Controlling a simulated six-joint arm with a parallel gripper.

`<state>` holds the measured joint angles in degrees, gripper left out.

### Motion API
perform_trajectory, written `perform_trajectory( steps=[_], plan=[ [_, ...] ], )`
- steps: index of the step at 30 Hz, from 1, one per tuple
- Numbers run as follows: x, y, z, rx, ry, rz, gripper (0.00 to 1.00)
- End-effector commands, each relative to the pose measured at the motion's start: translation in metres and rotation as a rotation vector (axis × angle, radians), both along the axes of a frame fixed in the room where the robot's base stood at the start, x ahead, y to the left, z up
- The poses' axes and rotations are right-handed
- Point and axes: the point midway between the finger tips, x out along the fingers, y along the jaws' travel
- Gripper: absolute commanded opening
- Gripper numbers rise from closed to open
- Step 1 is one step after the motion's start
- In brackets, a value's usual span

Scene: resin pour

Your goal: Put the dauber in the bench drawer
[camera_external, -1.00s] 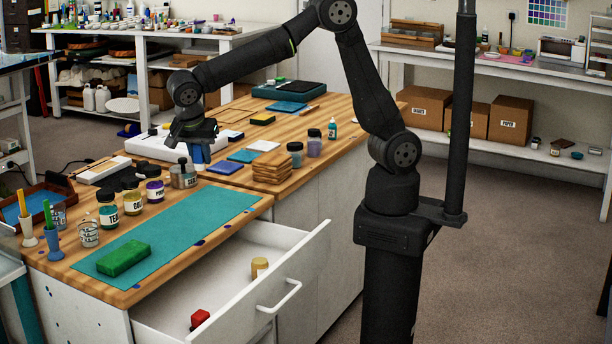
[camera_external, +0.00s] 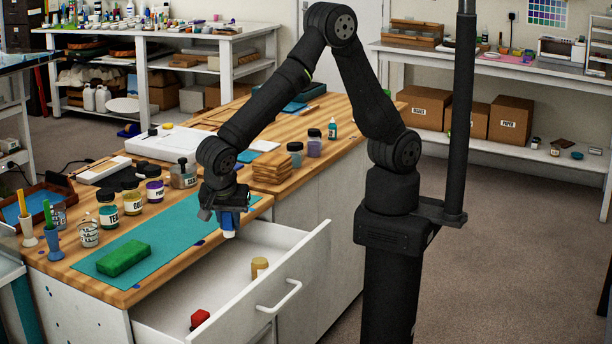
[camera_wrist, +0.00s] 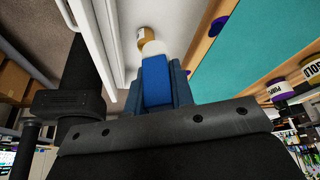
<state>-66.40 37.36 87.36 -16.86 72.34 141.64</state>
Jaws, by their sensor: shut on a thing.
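My gripper (camera_external: 226,205) is shut on the blue dauber (camera_external: 229,220), which points down with its pale tip lowest. In the wrist view the dauber (camera_wrist: 156,80) sits between the fingers, its pale end facing away from me. The bench drawer (camera_external: 228,277) is pulled open. My gripper hangs near the bench's front edge, by the drawer's inner far end, with the dauber above drawer level. Inside the drawer are a tan cylinder (camera_external: 260,268) and a red object (camera_external: 200,318). The tan cylinder (camera_wrist: 146,36) shows just beyond the dauber's tip in the wrist view.
A teal mat (camera_external: 165,238) with a green block (camera_external: 123,258) lies on the bench beside the drawer. Several labelled jars (camera_external: 132,202) stand behind the mat. Stacked wooden pieces (camera_external: 272,168) are at the bench's right edge. The drawer floor has free room between its two objects.

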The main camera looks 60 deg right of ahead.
Motion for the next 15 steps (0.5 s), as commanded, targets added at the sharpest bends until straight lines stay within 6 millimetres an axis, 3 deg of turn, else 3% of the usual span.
perform_trajectory(
  steps=[1,6,15],
  plan=[
    [0.000,-0.001,-0.020,-0.008,0.003,0.000,0.00],
    [0.000,-0.001,-0.067,-0.005,0.001,0.000,0.00],
    [0.000,-0.001,-0.111,-0.003,0.001,0.000,0.00]
  ],
)
